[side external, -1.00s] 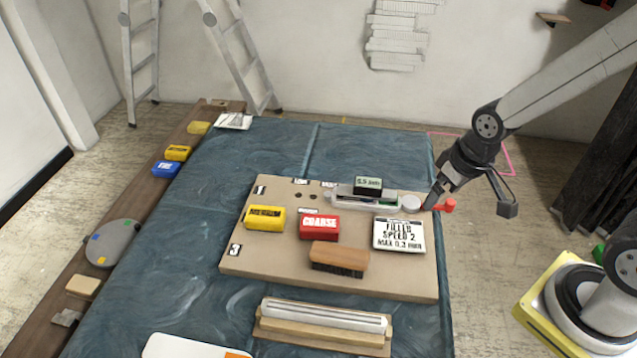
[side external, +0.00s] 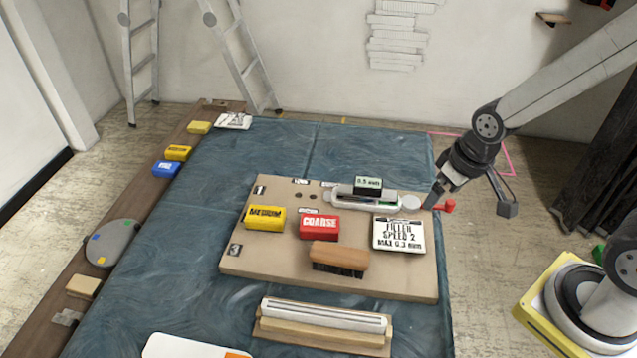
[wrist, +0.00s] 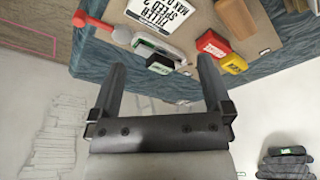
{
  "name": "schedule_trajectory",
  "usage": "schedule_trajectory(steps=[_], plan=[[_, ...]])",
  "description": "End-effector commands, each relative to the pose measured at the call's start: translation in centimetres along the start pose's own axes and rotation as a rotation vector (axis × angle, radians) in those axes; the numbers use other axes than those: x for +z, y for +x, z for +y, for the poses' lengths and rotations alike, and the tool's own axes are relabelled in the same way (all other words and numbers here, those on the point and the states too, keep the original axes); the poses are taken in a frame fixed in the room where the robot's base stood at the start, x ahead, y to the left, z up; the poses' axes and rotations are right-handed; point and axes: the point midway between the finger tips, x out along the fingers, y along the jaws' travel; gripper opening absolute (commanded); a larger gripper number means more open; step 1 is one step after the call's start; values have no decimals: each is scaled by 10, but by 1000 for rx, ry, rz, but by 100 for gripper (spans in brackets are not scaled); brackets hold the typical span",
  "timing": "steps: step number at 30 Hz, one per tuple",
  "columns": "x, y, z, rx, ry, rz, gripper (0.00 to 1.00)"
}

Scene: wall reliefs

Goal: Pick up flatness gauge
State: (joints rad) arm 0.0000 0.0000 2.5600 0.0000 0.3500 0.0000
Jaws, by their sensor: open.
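The likely flatness gauge (side external: 342,199) is a long pale bar with a round knob at its right end and a dark display block marked 0.5 mm on top. It lies along the back right of the beige board. In the wrist view the gauge (wrist: 142,45) appears beyond the fingers, between their tips. My gripper (side external: 431,203) is beside the gauge's right end, near the board's right edge. In the wrist view my gripper (wrist: 160,63) has its two fingers wide apart with nothing held.
The board (side external: 290,275) also holds a yellow MEDIUM block (side external: 264,218), a red COARSE block (side external: 319,228), a white filler card (side external: 399,234) and a wooden brush (side external: 339,256). A wood-based bar (side external: 323,317) lies in front. The blue cloth (side external: 240,165) behind is mostly clear.

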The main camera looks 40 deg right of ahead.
Motion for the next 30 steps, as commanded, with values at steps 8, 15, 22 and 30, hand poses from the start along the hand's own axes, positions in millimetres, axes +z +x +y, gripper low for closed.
schedule_trajectory(steps=[8,15,22,30], plan=[[0,0,0,0,0,0,100],[0,0,0,0,0,0,100],[0,2,1,-5,26,-12,100],[3,18,4,-58,265,-131,100]])
